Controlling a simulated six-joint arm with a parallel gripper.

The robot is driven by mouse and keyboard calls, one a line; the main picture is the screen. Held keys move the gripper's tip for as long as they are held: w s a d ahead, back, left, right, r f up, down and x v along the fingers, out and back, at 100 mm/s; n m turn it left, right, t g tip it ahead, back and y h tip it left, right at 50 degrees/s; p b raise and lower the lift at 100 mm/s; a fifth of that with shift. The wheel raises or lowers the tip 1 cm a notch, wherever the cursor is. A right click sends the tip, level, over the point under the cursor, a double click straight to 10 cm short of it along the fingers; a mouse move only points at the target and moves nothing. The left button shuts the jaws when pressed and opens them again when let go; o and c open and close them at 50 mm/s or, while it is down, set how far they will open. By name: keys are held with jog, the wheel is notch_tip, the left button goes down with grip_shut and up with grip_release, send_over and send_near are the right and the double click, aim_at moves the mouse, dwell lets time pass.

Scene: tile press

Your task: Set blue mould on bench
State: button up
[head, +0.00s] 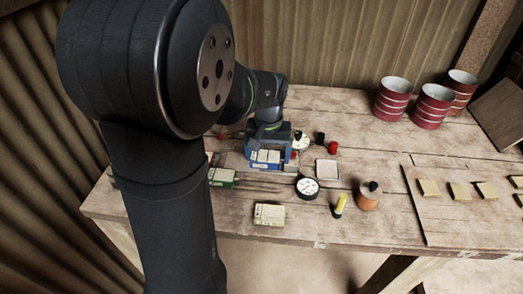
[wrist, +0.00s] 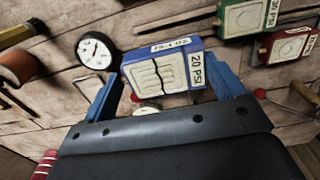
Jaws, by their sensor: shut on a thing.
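The blue mould (head: 265,157) is held in my gripper (head: 268,146) over the press area in the middle of the bench (head: 380,150). In the wrist view the blue mould (wrist: 165,72) sits between the two blue fingers of my gripper (wrist: 168,82), with its pale ribbed face and a "20 PSI" label showing. The gripper is shut on its sides. The mould is slightly tilted in that view. I cannot tell how far its underside is from what lies below, as the gripper and mould hide that part.
A green mould (head: 222,178), a pale block (head: 269,214), a gauge (head: 307,187), a yellow marker (head: 340,205) and an orange bottle (head: 368,198) stand around the front. A red mould (wrist: 288,46) shows in the wrist view. Red-striped cans (head: 432,107) stand back right. The bench between is partly clear.

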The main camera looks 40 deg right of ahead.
aim_at(262, 157)
jog(key=shift+w+a+f, duration=0.15)
jog(key=shift+a+f, duration=0.25)
jog(key=shift+f, duration=0.2)
jog(key=shift+w+a+f, duration=0.1)
jog(key=shift+a+f, duration=0.25)
jog(key=shift+f, duration=3.25)
jog(key=shift+f, duration=0.35)
jog(key=o, duration=1)
notch_tip(262, 157, up, 17)
jog(key=shift+r, duration=0.15)
notch_tip(262, 157, down, 18)
jog(key=shift+r, duration=0.35)
